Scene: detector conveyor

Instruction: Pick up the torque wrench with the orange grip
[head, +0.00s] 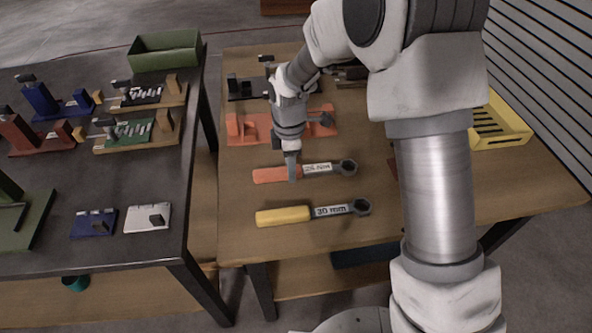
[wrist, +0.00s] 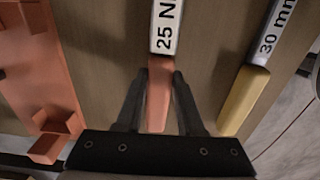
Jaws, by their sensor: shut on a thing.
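The torque wrench with the orange grip (head: 268,175) lies across the wooden table, its dark ring end to the right and a white label on its shaft. The wrist view shows its label reading "25 N" above the orange grip (wrist: 158,105). My gripper (head: 292,177) points down over the grip near the shaft. In the wrist view my gripper's two dark fingers (wrist: 161,78) close on either side of the orange grip. I cannot tell whether the wrench is clear of the table.
A yellow-handled 30 mm wrench (head: 284,216) lies nearer the front edge. An orange fixture (head: 248,128) stands behind, and a yellow crate (head: 503,130) is at the right. A dark table (head: 120,225) at left carries fixtures and a green bin (head: 165,52).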

